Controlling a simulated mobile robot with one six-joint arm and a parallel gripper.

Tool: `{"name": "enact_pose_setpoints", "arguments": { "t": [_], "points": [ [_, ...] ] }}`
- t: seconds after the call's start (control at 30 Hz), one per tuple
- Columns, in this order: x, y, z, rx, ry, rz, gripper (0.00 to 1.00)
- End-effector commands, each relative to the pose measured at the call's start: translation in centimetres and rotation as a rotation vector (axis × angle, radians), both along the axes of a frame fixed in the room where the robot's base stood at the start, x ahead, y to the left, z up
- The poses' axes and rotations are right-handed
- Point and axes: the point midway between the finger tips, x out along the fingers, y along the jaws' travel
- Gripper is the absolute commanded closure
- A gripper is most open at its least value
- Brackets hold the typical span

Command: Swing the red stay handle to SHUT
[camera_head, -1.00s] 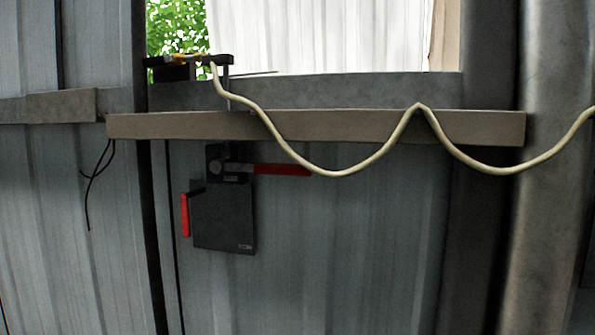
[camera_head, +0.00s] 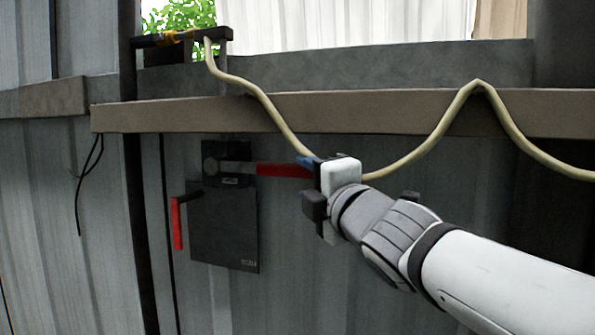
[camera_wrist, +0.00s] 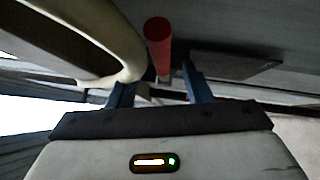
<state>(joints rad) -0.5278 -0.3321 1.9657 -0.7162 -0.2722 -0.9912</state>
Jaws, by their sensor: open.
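A red handle (camera_head: 282,170) sticks out to the right, roughly level, from a grey pivot on a dark plate (camera_head: 222,225) on the metal wall. A second red handle (camera_head: 177,224) hangs upright at the plate's left edge. Small labels on the plate are too small to read. My gripper (camera_head: 306,182) is open at the free end of the level handle. In the wrist view, the red handle's round end (camera_wrist: 158,42) shows ahead, between and beyond the blue fingertips (camera_wrist: 156,80). I cannot tell whether they touch it.
A cream cable (camera_head: 262,98) hangs over a brown ledge (camera_head: 350,108) and passes close behind or above my gripper. It also looms at left in the wrist view (camera_wrist: 110,30). A black wire (camera_head: 80,190) hangs at left. The wall below the plate is clear.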

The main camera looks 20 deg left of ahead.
Motion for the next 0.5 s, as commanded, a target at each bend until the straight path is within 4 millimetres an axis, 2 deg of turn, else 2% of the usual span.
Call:
{"name": "enact_pose_setpoints", "arguments": {
  "t": [0.3,0.5],
  "points": [
    [3.6,3.4,0.6,0.000,0.006,0.005,0.55],
    [4.7,4.5,0.8,0.001,0.006,0.005,0.55]
  ]
}}
